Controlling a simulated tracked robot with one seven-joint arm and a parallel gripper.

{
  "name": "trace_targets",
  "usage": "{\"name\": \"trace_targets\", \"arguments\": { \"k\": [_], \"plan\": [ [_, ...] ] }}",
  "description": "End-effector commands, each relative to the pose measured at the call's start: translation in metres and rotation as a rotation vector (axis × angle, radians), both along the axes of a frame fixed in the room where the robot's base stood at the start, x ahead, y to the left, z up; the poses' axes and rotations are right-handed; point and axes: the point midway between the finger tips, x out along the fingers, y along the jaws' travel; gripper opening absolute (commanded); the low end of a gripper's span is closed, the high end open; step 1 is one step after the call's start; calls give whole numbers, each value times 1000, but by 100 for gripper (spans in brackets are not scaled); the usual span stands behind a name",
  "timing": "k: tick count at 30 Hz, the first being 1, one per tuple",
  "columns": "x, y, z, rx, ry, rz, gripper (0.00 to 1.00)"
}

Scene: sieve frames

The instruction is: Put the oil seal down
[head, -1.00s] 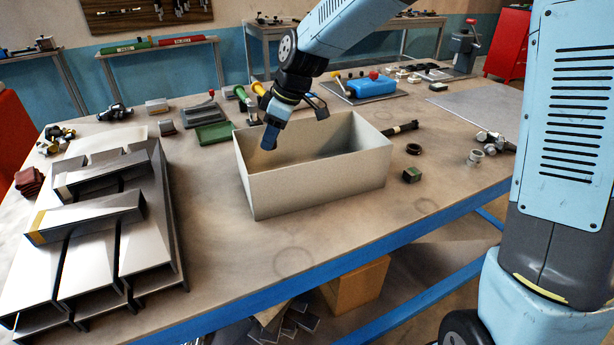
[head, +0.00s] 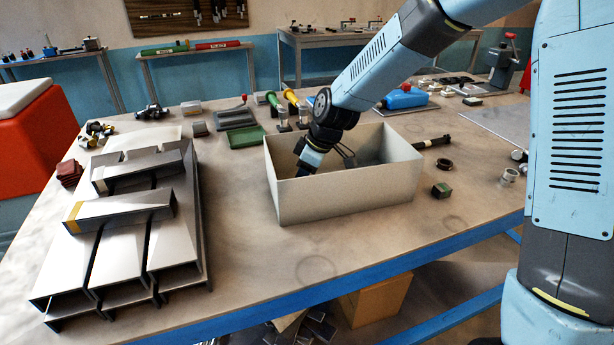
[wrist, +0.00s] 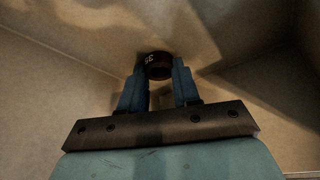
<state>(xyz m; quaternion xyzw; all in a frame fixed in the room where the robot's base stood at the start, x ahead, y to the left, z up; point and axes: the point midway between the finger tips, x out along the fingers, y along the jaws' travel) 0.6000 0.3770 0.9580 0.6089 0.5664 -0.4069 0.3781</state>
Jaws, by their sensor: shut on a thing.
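The oil seal (wrist: 159,66) is a small dark ring with a white marking on its side, seen in the wrist view. My gripper (wrist: 160,78) is shut on it, with one blue finger on each side. In the head view my gripper (head: 303,169) is down inside the open pale box (head: 348,194), towards its left end. The near wall hides the fingertips and the seal there. The wrist view shows the box's inner floor and walls around the seal. I cannot tell whether the seal touches the floor.
Metal channels (head: 120,225) lie stacked on the left. The table front (head: 240,255) is clear.

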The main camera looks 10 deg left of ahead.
Motion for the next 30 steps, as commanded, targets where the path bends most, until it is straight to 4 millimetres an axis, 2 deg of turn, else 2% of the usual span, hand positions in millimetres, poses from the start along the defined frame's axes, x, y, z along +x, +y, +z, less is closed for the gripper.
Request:
{"name": "trace_targets", "arguments": {
  "k": [10,11,18,23,30],
  "plan": [
    [0,0,-7,-1,2,1,2],
    [0,0,-7,-1,2,1,32],
    [-1,-1,-7,-3,5,1,55],
    [-1,-4,6,-3,4,1,57],
    [-1,-20,48,0,-2,-3,57]
  ]
}}
